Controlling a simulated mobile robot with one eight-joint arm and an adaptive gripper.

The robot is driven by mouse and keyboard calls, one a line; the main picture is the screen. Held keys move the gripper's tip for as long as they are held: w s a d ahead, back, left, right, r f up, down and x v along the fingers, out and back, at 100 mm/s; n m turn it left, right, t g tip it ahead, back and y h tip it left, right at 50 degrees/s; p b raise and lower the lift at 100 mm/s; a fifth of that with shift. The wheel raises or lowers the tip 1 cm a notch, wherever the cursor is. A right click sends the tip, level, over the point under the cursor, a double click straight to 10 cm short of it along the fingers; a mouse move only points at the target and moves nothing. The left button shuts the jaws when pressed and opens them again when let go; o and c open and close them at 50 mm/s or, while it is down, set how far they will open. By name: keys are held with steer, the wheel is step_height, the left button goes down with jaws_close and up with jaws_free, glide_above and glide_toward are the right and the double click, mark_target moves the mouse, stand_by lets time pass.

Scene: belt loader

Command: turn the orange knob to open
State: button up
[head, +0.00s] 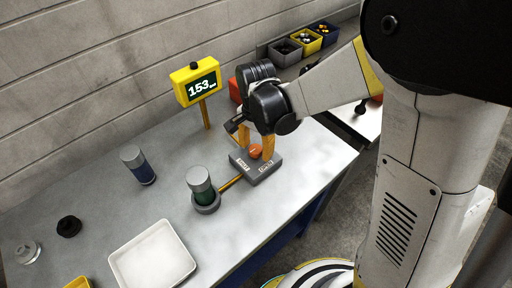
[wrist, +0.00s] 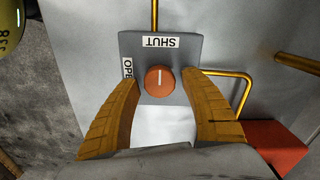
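The orange knob (wrist: 159,82) sits on a grey block (wrist: 190,48) labelled SHUT and OPEN. In the wrist view its white mark points up toward the SHUT label (wrist: 160,42); the OPEN label (wrist: 127,68) is on the left edge. The knob (head: 255,151) and block (head: 262,172) also show in the head view, on the table. My gripper (wrist: 160,80) is open, with one orange finger on each side of the knob. Gaps show between the fingers and the knob in the wrist view. My gripper (head: 256,148) is above the block in the head view.
A blue jar (head: 140,168), white tray (head: 153,258) and yellow display (head: 195,80) stand left. Coloured bins (head: 303,40) are at the back.

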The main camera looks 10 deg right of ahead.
steer(key=c, duration=0.9)
steer(key=shift+n, duration=0.4)
steer(key=n, duration=0.3)
steer(key=shift+n+b, duration=0.4)
steer(key=n, duration=0.4)
steer(key=shift+a+n, duration=0.1)
steer(key=shift+n, duration=0.2)
steer(key=n, duration=0.4)
steer(key=shift+b, duration=0.4)
steer(key=n, duration=0.4)
steer(key=shift+a+n, duration=0.1)
steer(key=shift+n, duration=0.2)
